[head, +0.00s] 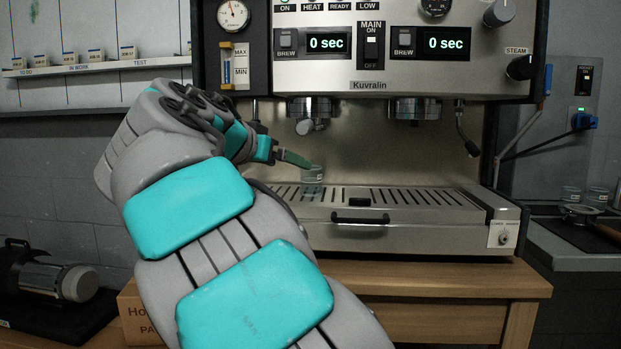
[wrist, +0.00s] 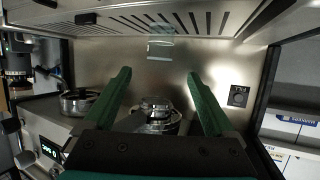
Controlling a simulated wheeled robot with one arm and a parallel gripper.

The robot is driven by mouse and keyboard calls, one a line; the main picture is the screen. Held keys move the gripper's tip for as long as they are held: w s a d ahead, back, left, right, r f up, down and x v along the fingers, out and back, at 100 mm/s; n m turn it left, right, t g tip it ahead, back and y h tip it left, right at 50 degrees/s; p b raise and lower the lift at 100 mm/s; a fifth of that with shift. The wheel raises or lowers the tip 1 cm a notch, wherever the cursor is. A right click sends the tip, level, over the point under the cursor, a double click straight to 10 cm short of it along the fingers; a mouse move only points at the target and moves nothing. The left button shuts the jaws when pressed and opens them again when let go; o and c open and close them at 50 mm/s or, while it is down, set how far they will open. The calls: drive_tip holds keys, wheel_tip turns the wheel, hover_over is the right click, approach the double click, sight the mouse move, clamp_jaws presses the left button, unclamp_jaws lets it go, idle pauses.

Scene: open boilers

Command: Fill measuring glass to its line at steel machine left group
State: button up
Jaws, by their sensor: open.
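The steel machine (head: 450,62) has two groups, and both displays read 0 sec. The left group (head: 308,110) is above the left part of the drip tray (head: 430,215). A small clear measuring glass (head: 312,174) stands on the tray's slats below it; its line and contents are too small to make out. My gripper (head: 292,158) is just left of the glass in the head view, with one green finger showing. In the upside-down wrist view, my gripper (wrist: 162,95) has both fingers spread and nothing between them touching. The glass (wrist: 160,48) shows beyond the fingertips, and the left group (wrist: 158,112) behind them.
The right group (head: 415,108) and a steam wand (head: 466,135) are to the right. A black tray handle (head: 360,217) sticks out in front. More glasses (head: 597,195) stand on the right counter.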

idle(0.4)
clamp_jaws()
idle(0.6)
idle(1.0)
